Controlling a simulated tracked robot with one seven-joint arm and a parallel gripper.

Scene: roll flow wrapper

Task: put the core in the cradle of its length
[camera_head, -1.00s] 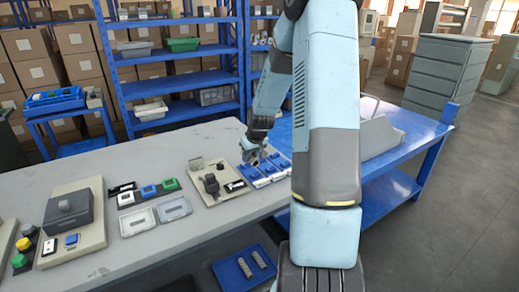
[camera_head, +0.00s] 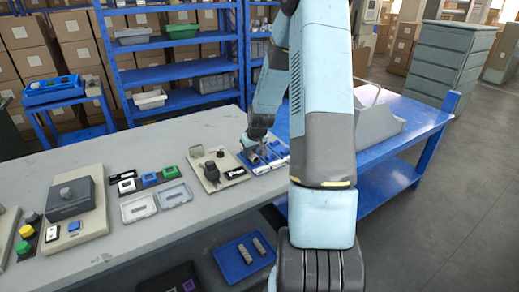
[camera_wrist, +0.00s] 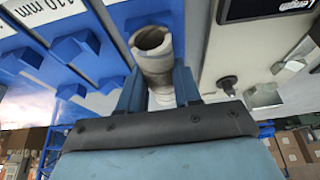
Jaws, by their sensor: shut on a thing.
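My gripper (camera_wrist: 158,90) is shut on a pale, hollow core (camera_wrist: 153,58), with one blue finger on each side of it. The core's open end faces up in the wrist view. The blue cradle rack (camera_wrist: 88,58) has raised blue blocks and a label reading "110 mm" at upper left. The core is close over the rack's edge; I cannot tell whether they touch. In the head view, my gripper (camera_head: 254,146) is low over the rack (camera_head: 279,149) at the bench's far right, and my arm hides part of it. The core is not clear there.
Left of the rack stands a beige panel with a black knob (camera_head: 211,170). Two small trays (camera_head: 138,207), coloured button blocks and a grey machine (camera_head: 70,197) are farther left. A blue tray (camera_head: 231,262) with grey rolls lies below the bench. The bench front (camera_head: 150,232) is clear.

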